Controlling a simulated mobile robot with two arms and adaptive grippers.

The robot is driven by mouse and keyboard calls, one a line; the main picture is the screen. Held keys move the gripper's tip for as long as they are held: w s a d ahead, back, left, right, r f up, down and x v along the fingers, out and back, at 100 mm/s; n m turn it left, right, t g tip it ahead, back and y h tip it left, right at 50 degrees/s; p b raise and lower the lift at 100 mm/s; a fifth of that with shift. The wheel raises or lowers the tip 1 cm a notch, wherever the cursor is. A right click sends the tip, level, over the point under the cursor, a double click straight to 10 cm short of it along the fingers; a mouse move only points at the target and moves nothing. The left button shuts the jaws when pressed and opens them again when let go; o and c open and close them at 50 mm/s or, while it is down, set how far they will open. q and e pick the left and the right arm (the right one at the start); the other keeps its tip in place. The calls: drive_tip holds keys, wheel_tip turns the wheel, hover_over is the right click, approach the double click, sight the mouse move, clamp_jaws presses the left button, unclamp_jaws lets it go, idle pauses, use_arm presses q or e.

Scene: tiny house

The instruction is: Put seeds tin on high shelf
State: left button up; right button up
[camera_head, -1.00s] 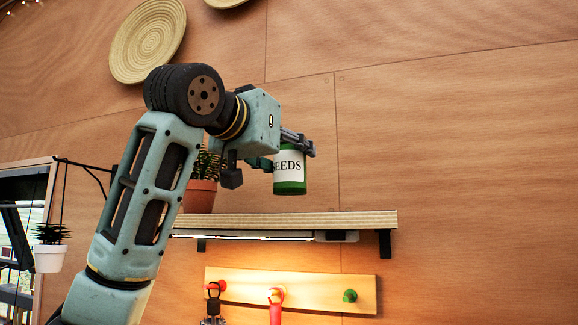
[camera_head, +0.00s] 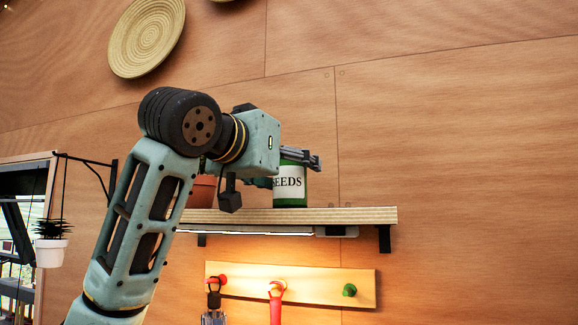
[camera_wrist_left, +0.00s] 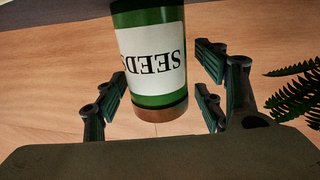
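The seeds tin (camera_head: 290,187) is green with a white SEEDS label. In the head view it stands upright on the high shelf (camera_head: 345,215), its base at the shelf top. My left gripper (camera_head: 300,160) is around the upper part of the tin, and the arm partly hides it. In the left wrist view the tin (camera_wrist_left: 152,65) appears upside down between the spread fingers (camera_wrist_left: 160,95). A gap shows between the tin and the right-hand fingers, while the left-hand ones are close to its edge. My right gripper is not in view.
A potted plant (camera_head: 203,192) stands on the shelf, mostly behind my left arm. The shelf is clear right of the tin. Below hangs a peg board (camera_head: 320,290) with tools. A hanging white pot (camera_head: 51,252) is at the left.

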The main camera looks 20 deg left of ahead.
use_arm(q)
drive_tip(key=shift+r, duration=0.1)
drive_tip(key=shift+s+r, duration=0.1)
drive_tip(key=shift+s, duration=0.05)
drive_tip(key=b+v, duration=0.6)
drive_tip(key=v, duration=0.5)
drive_tip(key=shift+s, duration=0.4)
drive_tip(key=shift+a, duration=0.1)
